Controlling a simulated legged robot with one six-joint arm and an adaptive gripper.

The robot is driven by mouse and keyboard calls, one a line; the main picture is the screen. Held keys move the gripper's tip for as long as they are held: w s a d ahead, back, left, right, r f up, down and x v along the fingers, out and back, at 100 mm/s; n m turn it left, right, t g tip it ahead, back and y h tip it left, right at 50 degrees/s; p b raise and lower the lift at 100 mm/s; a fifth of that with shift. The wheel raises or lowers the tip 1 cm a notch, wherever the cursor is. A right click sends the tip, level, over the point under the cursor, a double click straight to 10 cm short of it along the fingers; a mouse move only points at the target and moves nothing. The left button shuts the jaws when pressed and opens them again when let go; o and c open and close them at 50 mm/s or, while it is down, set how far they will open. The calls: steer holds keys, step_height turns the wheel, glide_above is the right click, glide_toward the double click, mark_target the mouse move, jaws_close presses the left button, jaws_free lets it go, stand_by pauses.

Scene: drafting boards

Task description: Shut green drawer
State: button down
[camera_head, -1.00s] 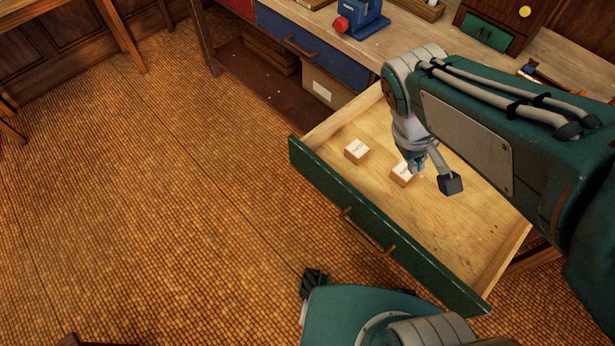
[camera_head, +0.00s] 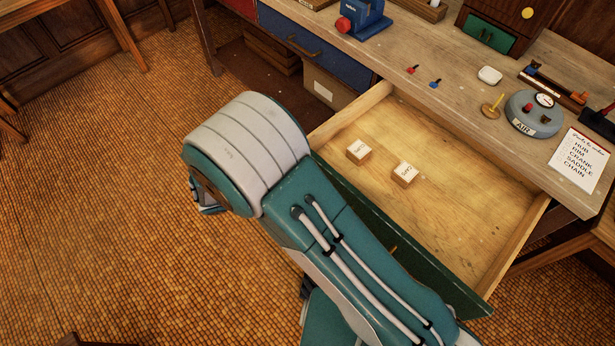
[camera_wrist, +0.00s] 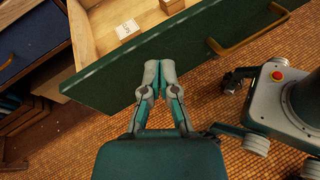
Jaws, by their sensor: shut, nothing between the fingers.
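The green drawer (camera_head: 437,272) is pulled far out from under the workbench, its wooden inside showing. In the head view my arm crosses in front of its front panel and hides much of it. Two small labelled boxes, one to the left (camera_head: 359,151) and one to the right (camera_head: 404,173), lie inside. In the wrist view the green front panel (camera_wrist: 113,85) runs across with its brass handle (camera_wrist: 250,30) to the right. My gripper (camera_wrist: 158,68) is shut and empty, its fingertips close to the panel's outer face; I cannot tell whether they touch.
The workbench (camera_head: 455,92) holds a notepad (camera_head: 580,160), a round AIR gauge (camera_head: 533,112) and small parts. A blue drawer (camera_head: 315,50) is shut at the left. A small green drawer (camera_head: 488,36) sits in a cabinet on the bench. Open tiled floor (camera_head: 110,200) lies left.

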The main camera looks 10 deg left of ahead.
steer(key=s+a+f+n+t+y, duration=0.2)
steer(key=s+a+f+n+t, duration=0.3)
steer(key=a+f+n+t, duration=0.3)
steer(key=w+d+f+m+g, duration=0.1)
steer(key=w+d, duration=0.8)
steer(key=w, duration=0.2)
steer(key=shift+w+f, duration=0.1)
steer(key=shift+w, duration=0.05)
